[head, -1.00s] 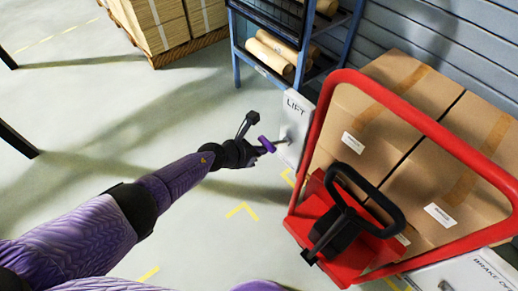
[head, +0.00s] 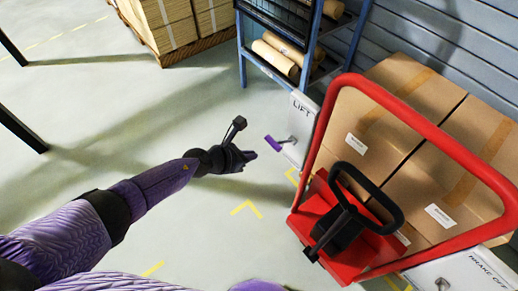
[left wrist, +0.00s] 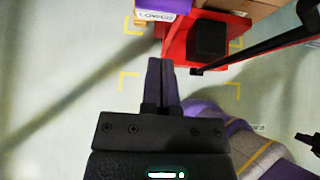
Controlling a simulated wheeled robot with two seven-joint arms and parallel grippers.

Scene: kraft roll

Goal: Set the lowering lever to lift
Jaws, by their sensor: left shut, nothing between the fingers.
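The lowering lever (head: 273,143) has a purple grip on a metal rod. It sticks out to the left from a white panel (head: 302,105) marked LIFT at its top, left of the red cart frame. In the left wrist view the panel (left wrist: 155,16) shows at the top edge, with its lettering turned over and hard to read. My left gripper (head: 251,156) is shut and empty, a little left of and below the grip, apart from it. Its closed fingers (left wrist: 161,82) point toward the cart. A small dark shape at that view's right edge may be my right gripper (left wrist: 306,139).
The red cart (head: 345,245) has a black loop handle (head: 367,200) and carries cardboard boxes (head: 420,140). A second white panel, marked BRAKE OFF (head: 465,272), is at lower right. A blue rack (head: 242,55) stands behind.

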